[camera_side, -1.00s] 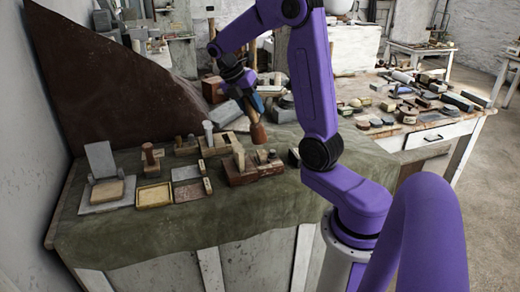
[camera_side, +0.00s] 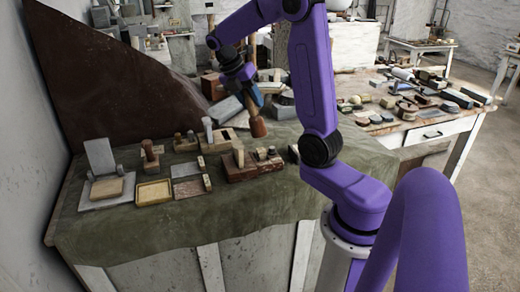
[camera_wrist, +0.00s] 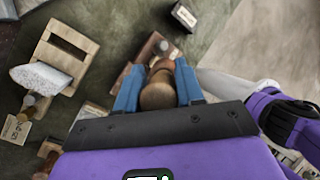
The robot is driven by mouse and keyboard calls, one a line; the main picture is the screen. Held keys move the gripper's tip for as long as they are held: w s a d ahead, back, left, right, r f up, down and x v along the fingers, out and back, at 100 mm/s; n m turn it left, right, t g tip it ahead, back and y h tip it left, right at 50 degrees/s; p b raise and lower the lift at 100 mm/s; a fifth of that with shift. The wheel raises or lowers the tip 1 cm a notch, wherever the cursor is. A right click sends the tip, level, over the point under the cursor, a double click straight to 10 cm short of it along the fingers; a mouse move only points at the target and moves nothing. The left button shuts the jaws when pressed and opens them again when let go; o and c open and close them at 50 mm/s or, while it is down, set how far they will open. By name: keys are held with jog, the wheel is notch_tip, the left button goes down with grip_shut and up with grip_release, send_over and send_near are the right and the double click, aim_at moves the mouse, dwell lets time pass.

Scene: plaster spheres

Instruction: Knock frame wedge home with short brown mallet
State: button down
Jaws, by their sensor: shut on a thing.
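My gripper (camera_side: 249,92) is shut on a brown wooden mallet (camera_side: 258,127), whose head hangs below the fingers. In the wrist view the blue fingers of my gripper (camera_wrist: 159,90) stand either side of the mallet's rounded brown end (camera_wrist: 158,93). The mallet is nearly upright, in the air above a dark brown wooden frame block (camera_side: 242,172). A pale upright piece, probably the frame wedge (camera_side: 239,155), stands at that block. In the wrist view the block (camera_wrist: 152,50) is partly hidden by the mallet and fingers. The mallet seems apart from the wedge.
A plane-like wooden tool (camera_side: 220,140), a wooden peg piece (camera_side: 150,158) and shallow trays (camera_side: 153,192) stand to the left on the green cloth (camera_side: 190,226). A small dark box (camera_wrist: 184,15) lies beyond the block. The cloth's front strip is clear.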

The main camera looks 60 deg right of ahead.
notch_tip(320, 180, down, 5)
jog(key=shift+r, duration=2.15)
jog(key=shift+r, duration=2.5)
jog(key=shift+s, duration=0.1)
